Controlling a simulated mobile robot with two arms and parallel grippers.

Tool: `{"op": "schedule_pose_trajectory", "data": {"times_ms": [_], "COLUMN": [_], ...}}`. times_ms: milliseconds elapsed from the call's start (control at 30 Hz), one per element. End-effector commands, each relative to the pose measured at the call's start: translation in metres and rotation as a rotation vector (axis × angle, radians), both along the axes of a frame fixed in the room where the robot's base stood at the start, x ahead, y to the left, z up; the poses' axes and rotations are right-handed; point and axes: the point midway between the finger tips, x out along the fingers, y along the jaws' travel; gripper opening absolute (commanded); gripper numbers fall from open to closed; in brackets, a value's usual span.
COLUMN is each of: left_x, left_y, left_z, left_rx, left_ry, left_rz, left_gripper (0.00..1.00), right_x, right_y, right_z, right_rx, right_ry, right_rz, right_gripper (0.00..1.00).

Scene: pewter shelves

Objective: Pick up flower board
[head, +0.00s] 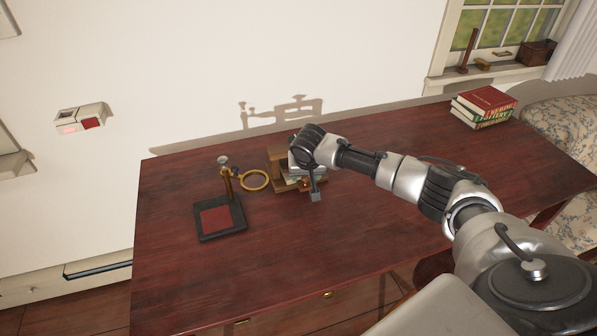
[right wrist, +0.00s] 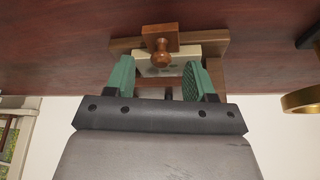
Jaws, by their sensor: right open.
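A wooden press-like stand (head: 279,158) is on the dark red desk, partly hidden behind my right gripper. In the right wrist view, the stand (right wrist: 216,42) has a turned wooden knob (right wrist: 162,55) on a block. A pale cream board (right wrist: 186,50), which looks like the flower board, lies under the block; any flower pattern cannot be made out. My right gripper (right wrist: 158,76) is open, with its green-padded fingers on either side of the stand's middle, close to the board. I cannot tell whether they touch it. My left gripper is not in view.
A brass magnifier ring (head: 254,180) on a black-based stand (head: 220,218) is left of the wooden stand. Stacked books (head: 484,106) lie at the desk's far right. The desk's (head: 290,250) front is clear. The wall is close behind.

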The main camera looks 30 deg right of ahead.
Motion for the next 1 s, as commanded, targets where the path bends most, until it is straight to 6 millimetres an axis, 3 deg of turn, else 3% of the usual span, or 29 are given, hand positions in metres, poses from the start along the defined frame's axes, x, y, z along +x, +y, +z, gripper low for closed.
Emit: {"op": "schedule_pose_trajectory", "data": {"times_ms": [133,400,733,1000], "left_x": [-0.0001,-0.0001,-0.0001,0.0], "left_y": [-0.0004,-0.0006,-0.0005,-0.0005], "left_z": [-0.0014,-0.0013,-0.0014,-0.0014], "left_rx": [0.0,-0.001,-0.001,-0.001], "left_ry": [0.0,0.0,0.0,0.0], "left_rz": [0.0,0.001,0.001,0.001], "left_gripper": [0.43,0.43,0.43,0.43], "right_x": [0.006,0.0067,0.0064,0.0067], "right_y": [-0.0022,-0.0027,-0.0026,-0.0028], "right_z": [-0.0142,-0.016,-0.016,-0.0149], "right_rx": [0.0,0.001,0.0,0.0], "right_ry": [0.0,-0.002,-0.001,-0.002], "right_rz": [-0.001,0.002,0.001,0.0], "right_gripper": [0.54,0.53,0.02,0.0]}}
